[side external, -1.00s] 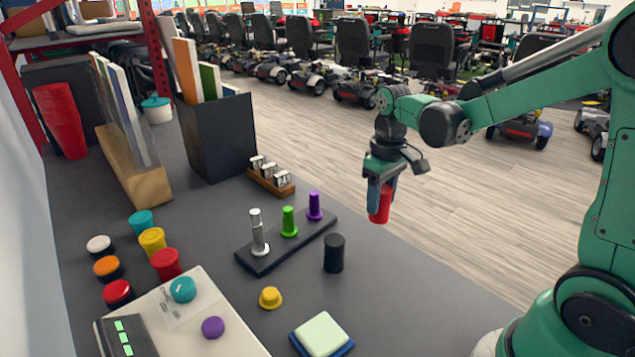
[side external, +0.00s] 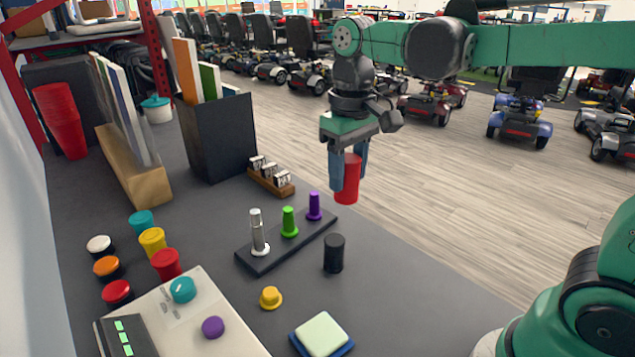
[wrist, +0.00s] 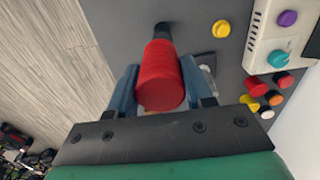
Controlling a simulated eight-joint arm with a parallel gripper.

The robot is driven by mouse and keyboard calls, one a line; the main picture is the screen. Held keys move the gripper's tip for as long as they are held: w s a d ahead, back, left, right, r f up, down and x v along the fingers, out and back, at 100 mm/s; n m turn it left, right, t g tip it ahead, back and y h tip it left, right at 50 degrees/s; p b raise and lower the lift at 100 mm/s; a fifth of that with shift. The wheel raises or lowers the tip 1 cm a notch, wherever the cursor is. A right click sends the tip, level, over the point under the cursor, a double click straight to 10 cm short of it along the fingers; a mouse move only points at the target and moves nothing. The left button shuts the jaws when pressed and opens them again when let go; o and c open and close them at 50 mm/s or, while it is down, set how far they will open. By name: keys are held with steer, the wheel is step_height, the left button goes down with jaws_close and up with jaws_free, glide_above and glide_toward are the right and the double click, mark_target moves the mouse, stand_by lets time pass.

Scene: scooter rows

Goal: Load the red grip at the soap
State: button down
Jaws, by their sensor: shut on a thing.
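My gripper (side external: 349,174) is shut on the red grip (side external: 347,188), an upright red cylinder, and holds it in the air beyond the black cylinder. In the wrist view the red grip (wrist: 161,82) sits between the two blue fingers, its end facing the camera. A pale green block that looks like soap (side external: 322,334) lies on a blue base at the table's front. A dark rack (side external: 262,262) bears a silver peg (side external: 258,232), a green peg (side external: 289,223) and a purple peg (side external: 314,207).
A black cylinder (side external: 334,253) and a yellow knob (side external: 270,297) stand right of and before the rack. A white control box (side external: 240,340), several coloured caps and a dark bin (side external: 217,138) are to the left. Bare table lies around the black cylinder.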

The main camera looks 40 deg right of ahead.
steer(key=s+a+f, duration=0.6)
steer(key=s+a, duration=0.1)
steer(key=a, duration=0.4)
steer(key=shift+a+f, duration=0.15)
steer(key=shift+f, duration=3.05)
steer(key=shift+f, duration=0.45)
step_height(320, 180, up, 7)
steer(key=shift+w, duration=0.1)
